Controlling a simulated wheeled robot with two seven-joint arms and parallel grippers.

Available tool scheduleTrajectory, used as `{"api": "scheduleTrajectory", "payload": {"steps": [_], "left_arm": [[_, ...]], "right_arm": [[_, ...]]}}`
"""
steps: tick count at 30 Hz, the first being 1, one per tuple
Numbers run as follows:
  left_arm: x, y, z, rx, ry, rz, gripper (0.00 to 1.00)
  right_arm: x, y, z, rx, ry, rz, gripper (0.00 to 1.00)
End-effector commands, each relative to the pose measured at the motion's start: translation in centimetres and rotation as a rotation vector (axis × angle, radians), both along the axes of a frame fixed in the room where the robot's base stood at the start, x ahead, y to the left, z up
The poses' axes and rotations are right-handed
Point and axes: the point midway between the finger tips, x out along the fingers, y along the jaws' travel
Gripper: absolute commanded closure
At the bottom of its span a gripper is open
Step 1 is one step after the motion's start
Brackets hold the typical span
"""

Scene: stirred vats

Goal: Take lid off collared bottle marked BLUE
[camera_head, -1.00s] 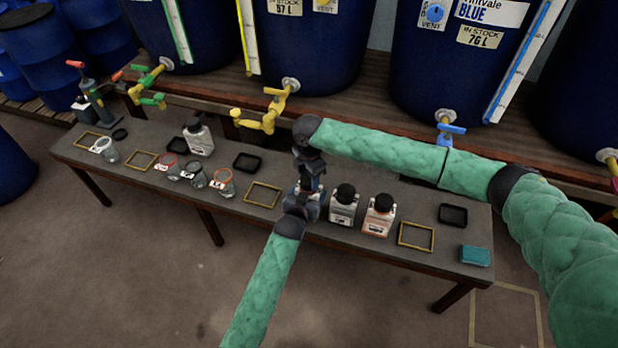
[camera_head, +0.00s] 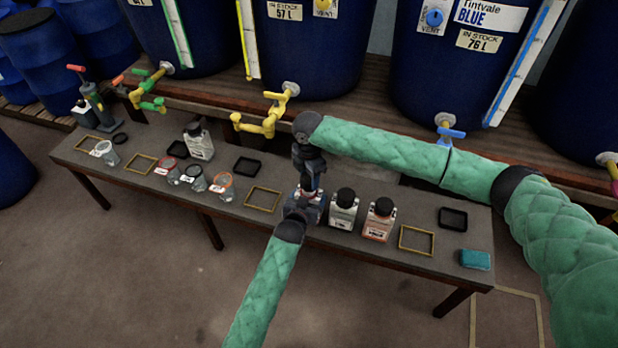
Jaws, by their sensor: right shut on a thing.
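A collared bottle (camera_head: 316,205) stands upright on the bench, mostly hidden behind my grippers. Its label cannot be read here. My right gripper (camera_head: 312,188) points straight down over the top of this bottle and is shut, it appears on the bottle's lid, which it hides. My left gripper (camera_head: 302,206) reaches in from the front at the bottle's body. Its fingers are too hidden to tell whether they are open or shut.
Two black-lidded bottles, one white (camera_head: 343,212) and one red-labelled (camera_head: 379,221), stand close to the right. An empty yellow frame (camera_head: 263,199) lies left. Blue vats with taps stand behind. Flasks (camera_head: 222,186), black trays (camera_head: 453,218) and a teal sponge (camera_head: 475,259) share the bench.

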Motion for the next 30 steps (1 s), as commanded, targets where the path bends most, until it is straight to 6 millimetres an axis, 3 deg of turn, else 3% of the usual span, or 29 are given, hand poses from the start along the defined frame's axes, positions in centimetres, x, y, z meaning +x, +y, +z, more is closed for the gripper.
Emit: {"api": "scheduleTrajectory", "payload": {"steps": [7, 14, 15, 18, 30], "left_arm": [[0.0, 0.0, 0.0, 0.000, 0.000, 0.000, 0.63], [0.0, 0.0, 0.0, 0.000, 0.000, 0.000, 0.63], [0.0, 0.0, 0.0, 0.000, 0.000, 0.000, 0.20], [0.0, 0.0, 0.0, 0.000, 0.000, 0.000, 0.01], [-0.9, 0.3, 0.2, 0.000, 0.001, 0.000, 0.00]], "right_arm": [[0.0, 0.0, 2.7, 0.000, -0.002, 0.001, 0.78], [0.0, 0.0, 3.0, 0.001, -0.001, 0.000, 0.78], [0.0, 0.0, 3.0, 0.001, -0.001, 0.000, 0.78], [0.0, 0.0, 3.0, 0.001, -0.001, 0.000, 0.78], [0.0, 0.0, 2.9, 0.001, -0.001, 0.000, 0.78]]}}
